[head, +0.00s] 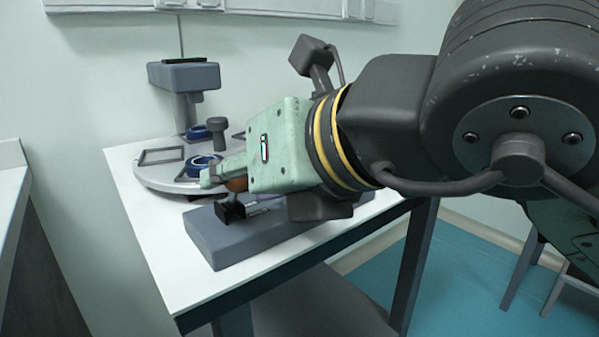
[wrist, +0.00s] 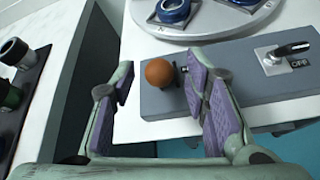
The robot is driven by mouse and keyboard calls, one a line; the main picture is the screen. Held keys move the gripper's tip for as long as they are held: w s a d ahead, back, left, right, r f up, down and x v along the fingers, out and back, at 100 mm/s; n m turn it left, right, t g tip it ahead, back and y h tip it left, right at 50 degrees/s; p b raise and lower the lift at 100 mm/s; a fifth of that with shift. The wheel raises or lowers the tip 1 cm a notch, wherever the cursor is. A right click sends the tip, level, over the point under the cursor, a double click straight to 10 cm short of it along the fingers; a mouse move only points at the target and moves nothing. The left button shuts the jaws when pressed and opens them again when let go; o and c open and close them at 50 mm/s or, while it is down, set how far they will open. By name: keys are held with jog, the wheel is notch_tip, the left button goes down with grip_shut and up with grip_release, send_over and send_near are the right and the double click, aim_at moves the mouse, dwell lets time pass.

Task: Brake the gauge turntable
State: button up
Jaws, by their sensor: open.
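The gauge turntable (head: 150,178) is a pale round disc on the white table, with blue rings and dark frames on it. Part of its rim (wrist: 215,33) shows at the top of the wrist view. In front of it lies a long grey box (head: 222,240), also in the wrist view (wrist: 245,92). An orange ball knob (wrist: 160,73) is at the box's left end, partly hidden by my gripper in the head view (head: 238,185). My gripper (wrist: 160,79) is open, its purple pads on either side of the knob with gaps visible. Contact is not visible.
A small switch lever (wrist: 290,50) on a labelled plate sits on the box to the right. A grey gauge head (head: 184,77) stands on a post behind the turntable.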

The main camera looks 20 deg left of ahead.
jog(key=v, duration=1.2)
jog(key=shift+s, duration=0.1)
